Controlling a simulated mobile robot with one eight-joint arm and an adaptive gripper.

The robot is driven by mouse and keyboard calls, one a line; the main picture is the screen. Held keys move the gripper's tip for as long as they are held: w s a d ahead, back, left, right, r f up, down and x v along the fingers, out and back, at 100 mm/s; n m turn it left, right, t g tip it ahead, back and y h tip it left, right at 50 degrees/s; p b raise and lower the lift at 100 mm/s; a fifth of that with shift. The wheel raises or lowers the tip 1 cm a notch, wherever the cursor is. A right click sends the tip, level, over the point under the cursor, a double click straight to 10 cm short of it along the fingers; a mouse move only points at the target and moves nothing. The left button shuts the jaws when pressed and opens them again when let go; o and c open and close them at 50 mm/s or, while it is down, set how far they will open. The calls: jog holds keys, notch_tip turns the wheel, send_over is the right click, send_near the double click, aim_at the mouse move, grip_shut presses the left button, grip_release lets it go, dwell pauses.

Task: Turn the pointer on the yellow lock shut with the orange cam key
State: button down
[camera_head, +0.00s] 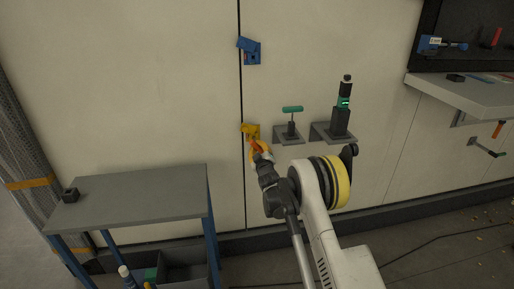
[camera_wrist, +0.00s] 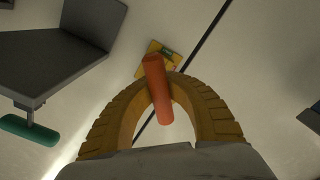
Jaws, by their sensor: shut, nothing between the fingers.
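The yellow lock (camera_head: 249,129) is on the pale wall panel, at the dark vertical seam. In the wrist view the lock (camera_wrist: 157,49), with a green patch, is mostly hidden behind the orange cam key (camera_wrist: 158,90). The key's orange cylinder reaches from the lock into the arch of my fingers. In the head view only a little of the orange key (camera_head: 253,145) shows. My gripper (camera_head: 257,147) is at the lock, its yellow fingers shut around or beside the key, with no grip on it visible. The pointer cannot be made out.
A blue lock (camera_head: 249,51) sits higher on the seam. Right of my gripper, wall brackets hold a green T-handle tool (camera_head: 291,112) and a dark upright tool (camera_head: 342,105). A grey table (camera_head: 135,196) stands at left and a wall shelf (camera_head: 465,95) is at far right.

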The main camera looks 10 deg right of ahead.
aim_at(258, 150)
jog(key=shift+w, duration=1)
dwell(1.1)
jog(key=n, duration=1)
jog(key=shift+n, duration=0.4)
jog(key=n, duration=0.4)
jog(key=shift+n, duration=0.3)
jog(key=n, duration=0.4)
jog(key=shift+f, duration=0.1)
jog(key=shift+s, duration=3.55)
